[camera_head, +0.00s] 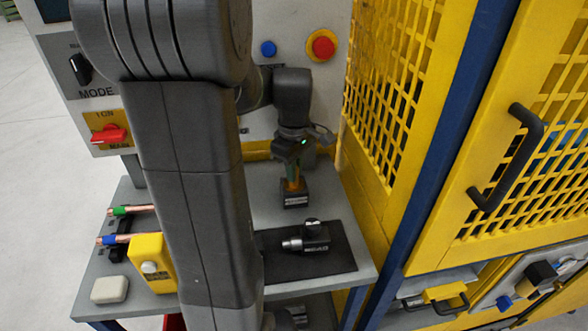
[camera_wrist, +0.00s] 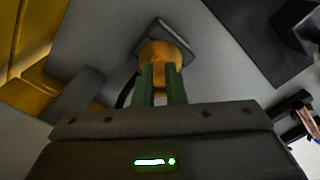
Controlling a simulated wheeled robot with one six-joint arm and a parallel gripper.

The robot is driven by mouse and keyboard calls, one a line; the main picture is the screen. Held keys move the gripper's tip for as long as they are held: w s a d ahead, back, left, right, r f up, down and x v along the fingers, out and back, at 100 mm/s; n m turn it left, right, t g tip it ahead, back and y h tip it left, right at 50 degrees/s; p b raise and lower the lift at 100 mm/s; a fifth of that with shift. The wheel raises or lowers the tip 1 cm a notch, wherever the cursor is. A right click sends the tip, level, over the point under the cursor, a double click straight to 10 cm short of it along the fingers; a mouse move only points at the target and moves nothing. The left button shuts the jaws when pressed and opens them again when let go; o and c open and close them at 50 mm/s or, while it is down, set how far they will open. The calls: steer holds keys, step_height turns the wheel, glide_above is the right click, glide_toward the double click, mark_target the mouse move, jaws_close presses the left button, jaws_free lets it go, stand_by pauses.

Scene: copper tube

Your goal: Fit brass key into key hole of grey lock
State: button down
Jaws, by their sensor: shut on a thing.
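The brass key shows in the wrist view (camera_wrist: 165,52) as a rounded brass piece between the green fingertips of my gripper (camera_wrist: 160,72). In the head view my gripper (camera_head: 292,170) points down at the back of the bench, shut on the key. A dark grey block with a pale label, which looks like the grey lock (camera_head: 295,200), stands directly below. In the wrist view its square edge (camera_wrist: 180,32) shows behind the key. The key hole is hidden, and I cannot tell whether the key is inside it or just above it.
A black mat (camera_head: 345,262) at the front right of the bench holds a dark device with a silver nozzle (camera_head: 306,240). Copper tubes (camera_head: 118,240) and a yellow box (camera_head: 152,262) are at left. A panel with a red button (camera_head: 321,46) stands behind, a yellow mesh guard (camera_head: 390,90) at right.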

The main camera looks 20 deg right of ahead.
steer(key=shift+f, duration=0.2)
steer(key=c, duration=1.9)
jaws_free()
steer(key=shift+f, duration=0.1)
steer(key=o, duration=0.4)
steer(key=shift+r, duration=0.2)
step_height(320, 180, up, 12)
